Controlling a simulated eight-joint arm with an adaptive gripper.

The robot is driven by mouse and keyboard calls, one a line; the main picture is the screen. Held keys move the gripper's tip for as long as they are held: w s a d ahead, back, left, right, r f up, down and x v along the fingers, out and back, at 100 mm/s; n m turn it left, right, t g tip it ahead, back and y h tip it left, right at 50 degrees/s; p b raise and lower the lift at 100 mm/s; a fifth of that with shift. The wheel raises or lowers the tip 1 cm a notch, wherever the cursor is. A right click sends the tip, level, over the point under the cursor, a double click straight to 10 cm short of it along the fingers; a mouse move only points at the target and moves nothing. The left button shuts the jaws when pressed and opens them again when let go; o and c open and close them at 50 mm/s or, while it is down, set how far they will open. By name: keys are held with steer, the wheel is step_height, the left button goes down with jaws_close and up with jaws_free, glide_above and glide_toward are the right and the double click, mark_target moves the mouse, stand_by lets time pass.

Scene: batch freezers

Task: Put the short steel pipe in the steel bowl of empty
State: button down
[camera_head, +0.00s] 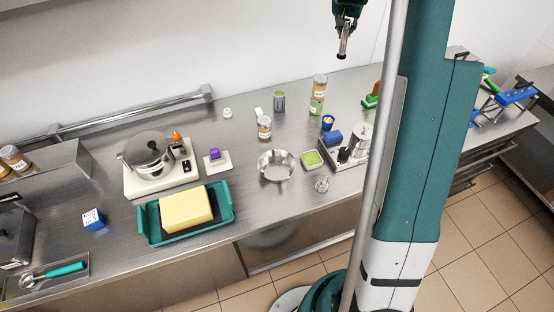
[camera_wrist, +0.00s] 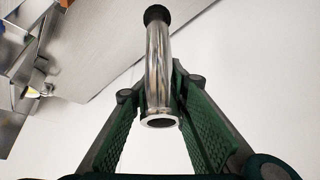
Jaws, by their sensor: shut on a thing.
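The short steel pipe (camera_wrist: 158,75) is a shiny tube with a dark end, held between the green-padded fingers of my gripper (camera_wrist: 160,100). In the head view the pipe (camera_head: 343,46) hangs steeply below my gripper (camera_head: 346,22), high above the back of the counter near the wall. My gripper is shut on the pipe. The steel bowl (camera_head: 277,166) stands on the counter, round, shallow and seemingly empty. It is well below and to the left of my gripper.
Right of the bowl are a green-filled dish (camera_head: 312,159), a small glass (camera_head: 322,184) and a metal device (camera_head: 345,147). Behind it stand jars (camera_head: 264,127). To its left are a teal tray (camera_head: 148,221) with a yellow block and a cream appliance (camera_head: 160,182).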

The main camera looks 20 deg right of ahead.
steer(key=s+a+r+n+t+y+b, duration=0.1)
steer(key=s+a+r+n+b, duration=0.15)
steer(key=s+a, duration=0.75)
steer(key=s+a+r+n+y+b, duration=0.1)
steer(key=s+a+n+y, duration=0.35)
steer(key=a, duration=1.05)
steer(key=s+a+r+n+t+h+b, duration=0.1)
steer(key=s+a, duration=0.8)
steer(key=a, duration=0.3)
steer(key=s+a+f+n+y+b, duration=0.2)
steer(key=s+a+f+n, duration=0.15)
steer(key=s+a, duration=0.75)
step_height(320, 180, down, 10)
steer(key=d, duration=0.1)
steer(key=shift+s+f, duration=0.2)
steer(key=shift+s, duration=0.15)
steer(key=shift+d+h, duration=0.1)
steer(key=shift+h, duration=0.15)
steer(key=shift+f, duration=2.95)
steer(key=shift+f, duration=0.15)
